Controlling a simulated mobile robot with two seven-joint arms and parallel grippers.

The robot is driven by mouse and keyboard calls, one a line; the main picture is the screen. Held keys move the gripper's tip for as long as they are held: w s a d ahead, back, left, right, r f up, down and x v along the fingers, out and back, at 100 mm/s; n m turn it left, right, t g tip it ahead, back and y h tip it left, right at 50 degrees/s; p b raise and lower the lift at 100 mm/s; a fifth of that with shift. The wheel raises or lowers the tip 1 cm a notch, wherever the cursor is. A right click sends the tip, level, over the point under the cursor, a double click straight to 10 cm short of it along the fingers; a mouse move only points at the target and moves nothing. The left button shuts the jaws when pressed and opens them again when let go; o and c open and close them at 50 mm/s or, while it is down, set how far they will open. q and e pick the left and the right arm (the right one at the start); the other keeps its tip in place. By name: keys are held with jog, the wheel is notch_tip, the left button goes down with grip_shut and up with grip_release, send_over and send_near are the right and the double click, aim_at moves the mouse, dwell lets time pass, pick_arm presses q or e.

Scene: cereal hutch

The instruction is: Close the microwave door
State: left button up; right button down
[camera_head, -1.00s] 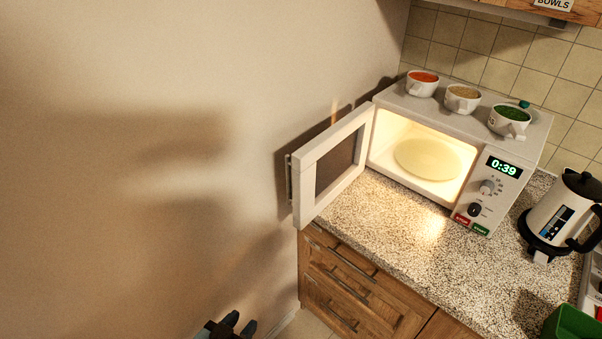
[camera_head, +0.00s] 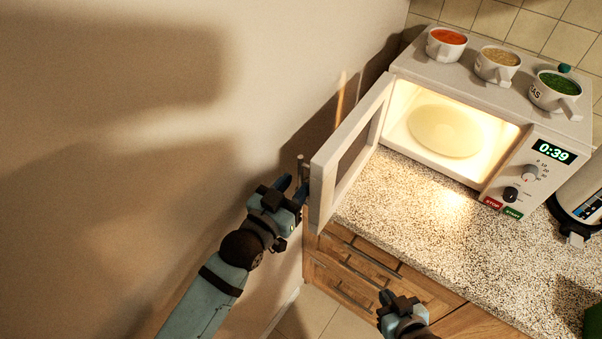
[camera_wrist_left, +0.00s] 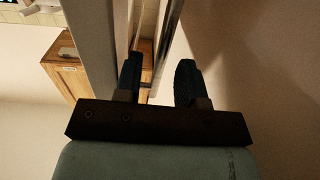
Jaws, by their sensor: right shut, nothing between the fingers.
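The white microwave (camera_head: 490,85) stands on the counter with its lit cavity and glass plate showing. Its door (camera_head: 325,175) is swung wide open to the left, near the wall. The metal door handle (camera_head: 301,167) is on the door's outer face, by its free edge. My left gripper (camera_head: 291,187) is at this edge, beside the handle. In the left wrist view, its fingers (camera_wrist_left: 158,80) are apart, with a thin upright bar between or just beyond them; contact is unclear. My right gripper (camera_head: 394,300) is shut and empty, low in front of the drawers.
Three cups (camera_head: 498,66) with coloured contents stand on the microwave. A kettle (camera_head: 580,200) is at the right. The speckled counter (camera_head: 410,220) in front of the microwave is clear. The wall (camera_head: 200,120) is close to the door's left.

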aim_at(299, 180)
pick_arm(q)
jog(key=shift+x, duration=1.5)
jog(key=shift+c, duration=0.2)
grip_shut()
